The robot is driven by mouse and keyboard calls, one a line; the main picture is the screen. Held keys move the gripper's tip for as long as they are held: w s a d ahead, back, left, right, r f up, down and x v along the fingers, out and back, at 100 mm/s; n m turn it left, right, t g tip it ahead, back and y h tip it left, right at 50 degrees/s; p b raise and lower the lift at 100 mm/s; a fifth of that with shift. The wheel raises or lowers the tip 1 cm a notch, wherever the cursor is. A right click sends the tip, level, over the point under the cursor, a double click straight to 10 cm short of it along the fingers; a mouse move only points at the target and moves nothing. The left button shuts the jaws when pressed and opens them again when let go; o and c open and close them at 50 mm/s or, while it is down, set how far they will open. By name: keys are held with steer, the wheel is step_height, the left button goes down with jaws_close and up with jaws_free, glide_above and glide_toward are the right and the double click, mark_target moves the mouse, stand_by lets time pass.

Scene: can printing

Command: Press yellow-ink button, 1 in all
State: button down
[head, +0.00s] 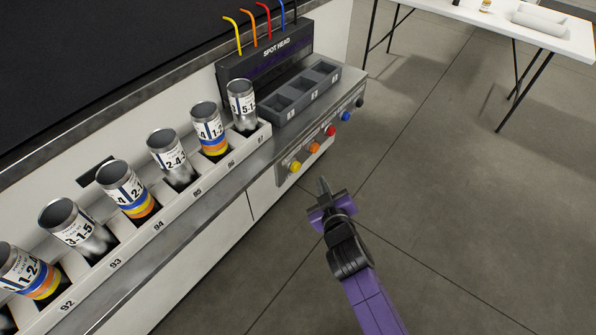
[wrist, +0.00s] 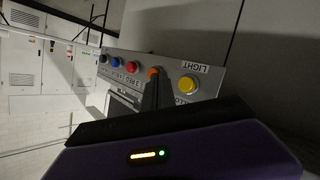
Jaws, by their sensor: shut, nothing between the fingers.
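The yellow-ink button (head: 295,166) is the leftmost of a row of coloured buttons on the front panel of the spot head machine. In the wrist view the yellow button (wrist: 187,84) sits right of my fingers, near a label reading LIGHT. My gripper (head: 323,184) is shut and empty, in front of the panel, to the right of and a little below the yellow button in the head view. In the wrist view my gripper (wrist: 155,82) overlaps the lower part of the orange button (wrist: 152,72). I see a gap between fingertips and panel in the head view.
Orange (head: 314,147), red (head: 330,131) and blue (head: 346,116) buttons line the same panel, with a dark one at the far end. A rack (head: 160,240) of several labelled cans stands left. A white table (head: 520,30) is at the back right. The floor right of the machine is clear.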

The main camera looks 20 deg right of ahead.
mark_target(299, 168)
steer(key=shift+w+a+b, duration=0.55)
steer(key=shift+w+a, duration=0.15)
steer(key=shift+w, duration=0.25)
steer(key=shift+w+a+b, duration=0.5)
steer(key=shift+w+a, duration=0.15)
steer(key=shift+w, duration=0.25)
stand_by(0.7)
steer(key=shift+w+a+b, duration=0.2)
steer(key=shift+w+b, duration=0.1)
steer(key=shift+w, duration=0.05)
steer(key=shift+w+a+b, duration=0.55)
steer(key=shift+w+a, duration=0.05)
steer(key=shift+w, duration=0.1)
stand_by(1.3)
steer(key=shift+d, duration=0.1)
steer(key=shift+s+d+p, duration=0.7)
steer(key=shift+s, duration=0.35)
steer(key=shift+s+d+p, duration=0.7)
steer(key=shift+s+d, duration=0.05)
steer(key=shift+s, duration=0.3)
steer(key=shift+s+d+p, duration=0.65)
steer(key=shift+s+d, duration=0.1)
steer(key=shift+s, duration=0.25)
